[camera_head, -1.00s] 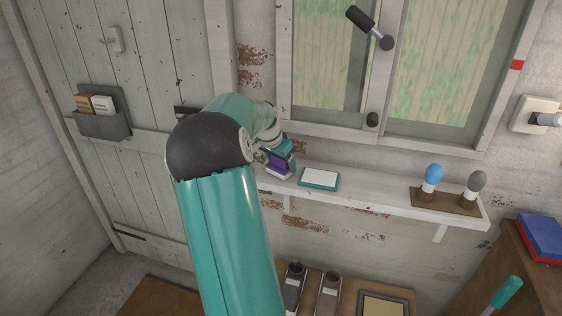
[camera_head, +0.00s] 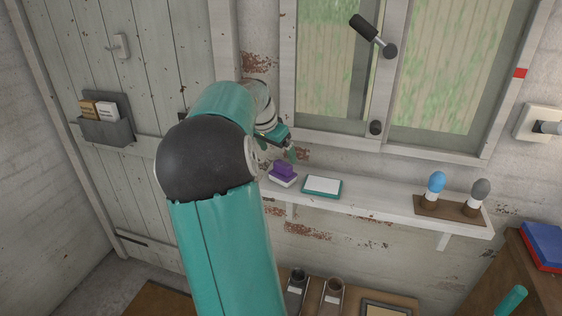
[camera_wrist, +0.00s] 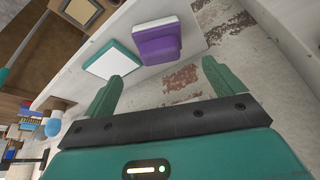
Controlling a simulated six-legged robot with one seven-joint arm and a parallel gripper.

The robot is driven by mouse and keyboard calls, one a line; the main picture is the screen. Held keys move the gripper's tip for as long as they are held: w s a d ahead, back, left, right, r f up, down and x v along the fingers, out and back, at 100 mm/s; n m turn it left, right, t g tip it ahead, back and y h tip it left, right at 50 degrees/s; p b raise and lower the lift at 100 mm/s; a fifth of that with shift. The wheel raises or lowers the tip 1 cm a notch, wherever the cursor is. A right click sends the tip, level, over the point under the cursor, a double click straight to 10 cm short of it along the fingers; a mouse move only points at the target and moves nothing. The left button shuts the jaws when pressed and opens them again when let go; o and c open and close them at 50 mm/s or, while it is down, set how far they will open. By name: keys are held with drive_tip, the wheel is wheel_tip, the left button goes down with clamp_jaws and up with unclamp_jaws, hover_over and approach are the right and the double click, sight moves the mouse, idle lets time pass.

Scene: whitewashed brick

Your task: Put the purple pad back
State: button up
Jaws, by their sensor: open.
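The purple pad (camera_head: 283,172), a purple block with a white layer under it, rests on the white wall shelf left of a teal-edged white pad (camera_head: 322,186). In the wrist view the purple pad (camera_wrist: 158,42) lies beyond my fingertips, beside the teal-edged pad (camera_wrist: 112,60). My gripper (camera_head: 284,148) is just above and behind the purple pad in the head view, apart from it. In the wrist view my gripper (camera_wrist: 170,80) has its two teal fingers spread with nothing between them.
The shelf (camera_head: 385,207) runs under the window. A brown holder (camera_head: 450,207) with a blue-topped and a grey-topped item stands at its right. A grey wall pocket (camera_head: 106,128) holds cards on the door at left. The shelf between teal-edged pad and holder is clear.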

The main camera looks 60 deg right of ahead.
drive_tip(key=w+a+r+n+t+y, duration=0.1)
drive_tip(key=w+a+r+n+t, duration=0.2)
drive_tip(key=a, duration=0.8)
drive_tip(key=w+a+n+y, duration=0.15)
drive_tip(key=a+n, duration=0.25)
drive_tip(key=a, duration=0.6)
drive_tip(key=w+a+r+n+t, duration=0.2)
drive_tip(key=w+a+n, duration=0.2)
drive_tip(key=a, duration=0.7)
drive_tip(key=s+a+f+n+y, duration=0.1)
drive_tip(key=s+a+n, duration=0.4)
drive_tip(key=a, duration=0.6)
drive_tip(key=s+a+f+n+t+y, duration=0.1)
drive_tip(key=s+a+f+n, duration=0.2)
drive_tip(key=a, duration=0.8)
drive_tip(key=shift+s+a+f+n+t, duration=0.15)
drive_tip(key=shift+s+a+n+t, duration=0.15)
drive_tip(key=shift+s+n, duration=0.6)
